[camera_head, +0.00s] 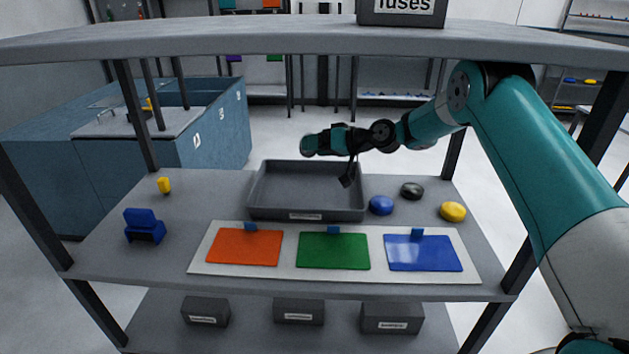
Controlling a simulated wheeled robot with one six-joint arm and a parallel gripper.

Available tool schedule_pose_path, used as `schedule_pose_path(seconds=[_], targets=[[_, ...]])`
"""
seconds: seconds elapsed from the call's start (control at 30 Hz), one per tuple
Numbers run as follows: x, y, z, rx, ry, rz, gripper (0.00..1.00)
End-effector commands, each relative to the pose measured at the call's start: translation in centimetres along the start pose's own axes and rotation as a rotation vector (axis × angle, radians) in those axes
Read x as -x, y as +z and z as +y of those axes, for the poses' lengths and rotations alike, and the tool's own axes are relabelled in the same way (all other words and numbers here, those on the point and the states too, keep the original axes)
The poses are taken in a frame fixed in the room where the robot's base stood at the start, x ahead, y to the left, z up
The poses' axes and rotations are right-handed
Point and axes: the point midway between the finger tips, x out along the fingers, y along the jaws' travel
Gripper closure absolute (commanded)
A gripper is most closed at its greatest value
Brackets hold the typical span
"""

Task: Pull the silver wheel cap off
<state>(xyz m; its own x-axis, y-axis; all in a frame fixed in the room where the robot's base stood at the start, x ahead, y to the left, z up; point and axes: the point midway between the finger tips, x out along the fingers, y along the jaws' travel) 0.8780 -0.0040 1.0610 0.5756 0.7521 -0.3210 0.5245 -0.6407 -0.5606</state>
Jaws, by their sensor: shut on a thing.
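My gripper (349,178) points down over the right part of a grey tray (264,190) on the shelf's middle level. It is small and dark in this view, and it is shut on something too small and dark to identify. I cannot make out a silver wheel cap anywhere. A blue round cap-like piece (381,205), a black one (412,190) and a yellow one (453,211) lie on the shelf right of the tray, apart from my gripper.
A white board (203,255) with orange, green and blue panels lies in front of the tray. A blue block-like piece (144,226) and a small yellow piece (164,185) sit at left. The upper shelf (230,37) and its posts limit room above and beside my arm.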

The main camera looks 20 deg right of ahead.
Motion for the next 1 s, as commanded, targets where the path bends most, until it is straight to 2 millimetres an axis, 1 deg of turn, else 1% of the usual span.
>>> schedule_pose_path(seconds=[0.03, 0.17, 0.33, 0.6, 0.7, 0.93, 0.97, 1.0], targets=[[0.7, -0.9, -0.1, 0.004, 0.006, 0.009, 0.61], [1.1, -0.7, 0.7, 0.002, 0.015, 0.016, 0.61], [1.0, 0.7, 2.1, -0.001, 0.019, 0.018, 0.61], [-0.1, 3.2, 3.9, -0.001, 0.018, 0.017, 0.61], [-0.3, 3.6, 4.1, 0.000, 0.017, 0.017, 0.61], [-0.5, 3.7, 4.0, 0.000, 0.016, 0.016, 0.61], [-0.5, 3.7, 4.0, 0.000, 0.015, 0.015, 0.30], [-0.5, 3.7, 4.0, 0.000, 0.015, 0.015, 0.21]])
